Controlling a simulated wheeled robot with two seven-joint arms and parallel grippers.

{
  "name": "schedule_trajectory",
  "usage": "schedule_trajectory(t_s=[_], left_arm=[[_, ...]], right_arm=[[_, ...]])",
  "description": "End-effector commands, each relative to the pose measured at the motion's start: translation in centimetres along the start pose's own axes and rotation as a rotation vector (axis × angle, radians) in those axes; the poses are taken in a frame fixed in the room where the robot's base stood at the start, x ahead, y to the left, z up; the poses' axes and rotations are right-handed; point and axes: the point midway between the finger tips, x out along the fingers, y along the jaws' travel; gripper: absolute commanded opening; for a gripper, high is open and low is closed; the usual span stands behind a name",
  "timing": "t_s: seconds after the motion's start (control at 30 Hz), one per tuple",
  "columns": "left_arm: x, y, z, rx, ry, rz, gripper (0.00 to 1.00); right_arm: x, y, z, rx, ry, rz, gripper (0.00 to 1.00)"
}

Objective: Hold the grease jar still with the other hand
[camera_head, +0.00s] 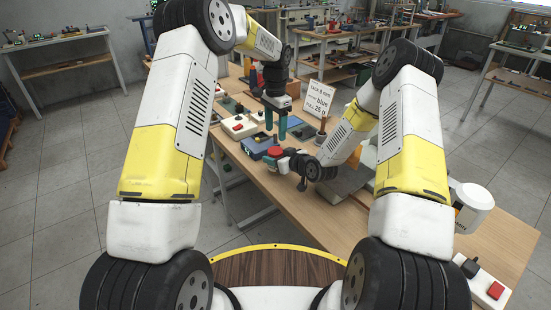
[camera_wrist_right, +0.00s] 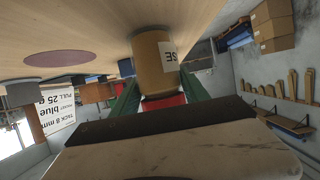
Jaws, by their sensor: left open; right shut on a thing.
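The grease jar (camera_wrist_right: 152,65) is a yellow-brown cylinder with a white label, seen upside down in the right wrist view. A red part, apparently its lid (camera_wrist_right: 163,102), shows between the green fingers. My right gripper (camera_wrist_right: 160,92) is shut on the jar, one finger at each side; it also shows in the head view (camera_head: 275,157), where a round red top is visible and the jar's body is mostly hidden. My left gripper (camera_head: 276,126) is open and points down over the bench, just behind the right gripper. Nothing shows between its teal fingers.
A white sign (camera_head: 318,99) reading "TACK 8 mm, blue, PULL 25 g" stands behind on the wooden bench (camera_head: 262,187). A switch box (camera_head: 238,127) and a blue box (camera_head: 256,146) lie close to the grippers. A white tub (camera_head: 471,206) stands at right.

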Motion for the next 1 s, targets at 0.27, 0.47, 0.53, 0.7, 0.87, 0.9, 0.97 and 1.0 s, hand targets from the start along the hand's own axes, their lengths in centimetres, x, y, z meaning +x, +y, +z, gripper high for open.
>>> schedule_trajectory(t_s=[0.27,0.47,0.53,0.7,0.87,0.9,0.97,1.0], left_arm=[[0.55,0.32,0.14,0.4,-0.01,0.014,0.6],[0.95,0.6,0.17,0.902,-0.012,0.027,0.6],[0.99,0.63,0.21,1.076,-0.011,0.03,0.6],[1.02,0.69,0.15,1.501,-0.004,0.034,0.6],[0.87,0.55,0.16,1.896,0.002,0.03,0.6],[0.79,0.55,0.11,1.995,0.005,0.028,0.6],[0.68,0.46,0.11,2.136,0.006,0.025,0.6],[0.61,0.39,0.12,2.225,0.006,0.023,0.6]], right_arm=[[0.0,0.01,-0.01,0.0,0.0,0.0,0.0],[0.0,0.01,-0.02,0.0,0.0,0.0,0.0],[0.0,0.01,-0.02,0.0,0.0,0.0,0.0],[0.0,0.02,-0.02,0.0,0.0,0.0,0.0],[0.0,0.02,-0.02,0.0,0.001,0.0,0.0],[0.0,0.02,-0.03,0.0,0.001,0.0,0.0],[0.0,0.02,-0.03,0.0,0.001,0.0,0.0],[0.0,0.02,-0.03,0.0,0.001,0.0,0.0]])
